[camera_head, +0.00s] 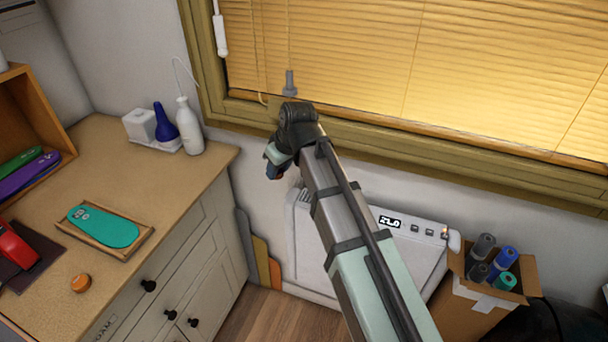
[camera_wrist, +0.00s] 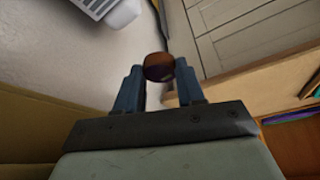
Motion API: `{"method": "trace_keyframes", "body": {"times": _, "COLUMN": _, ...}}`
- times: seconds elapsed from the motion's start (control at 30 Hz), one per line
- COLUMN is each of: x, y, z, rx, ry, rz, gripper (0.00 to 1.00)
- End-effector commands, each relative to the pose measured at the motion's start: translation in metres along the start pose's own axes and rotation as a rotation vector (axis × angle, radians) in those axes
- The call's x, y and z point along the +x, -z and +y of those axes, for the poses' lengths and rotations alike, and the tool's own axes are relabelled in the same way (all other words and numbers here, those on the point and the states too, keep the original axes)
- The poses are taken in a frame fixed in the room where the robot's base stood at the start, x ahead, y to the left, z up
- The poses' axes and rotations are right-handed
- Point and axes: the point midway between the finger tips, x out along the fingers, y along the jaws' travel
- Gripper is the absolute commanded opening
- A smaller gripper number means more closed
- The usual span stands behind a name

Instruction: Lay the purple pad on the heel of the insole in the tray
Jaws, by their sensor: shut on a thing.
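The teal insole (camera_head: 108,229) lies in a shallow wooden tray (camera_head: 84,241) on the counter at the left. Small pale marks show near its upper-left end. My gripper (camera_wrist: 159,76) is shut on a small round pad (camera_wrist: 158,65), which sits between the blue fingertips. The pad looks brownish with a dark, purplish face; its true colour is hard to tell in the shade. In the head view my gripper (camera_head: 276,170) hangs right of the counter, near the wall below the window, well away from the tray. The pad is not clear there.
An orange disc (camera_head: 80,284) lies near the counter's front edge. A red device (camera_head: 16,245) stands left of the tray. A white bottle (camera_head: 188,126) and a blue bulb (camera_head: 165,122) stand at the back. A white machine (camera_head: 410,262) and a cardboard box (camera_head: 468,300) stand right.

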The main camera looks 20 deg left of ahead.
Motion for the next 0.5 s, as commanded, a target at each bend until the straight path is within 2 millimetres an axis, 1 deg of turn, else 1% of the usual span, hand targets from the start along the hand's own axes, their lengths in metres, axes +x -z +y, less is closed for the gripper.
{"method": "trace_keyframes", "body": {"times": 0.03, "x": 0.002, "y": 0.016, "z": -0.009, "rx": -0.020, "ry": 0.008, "rz": 0.001, "gripper": 0.11}}
{"method": "trace_keyframes", "body": {"times": 0.27, "x": 0.006, "y": 0.071, "z": -0.058, "rx": -0.104, "ry": 0.043, "rz": 0.001, "gripper": 0.11}}
{"method": "trace_keyframes", "body": {"times": 0.47, "x": 0.009, "y": 0.119, "z": -0.111, "rx": -0.184, "ry": 0.076, "rz": 0.000, "gripper": 0.11}}
{"method": "trace_keyframes", "body": {"times": 0.5, "x": 0.009, "y": 0.130, "z": -0.124, "rx": -0.201, "ry": 0.084, "rz": 0.000, "gripper": 0.11}}
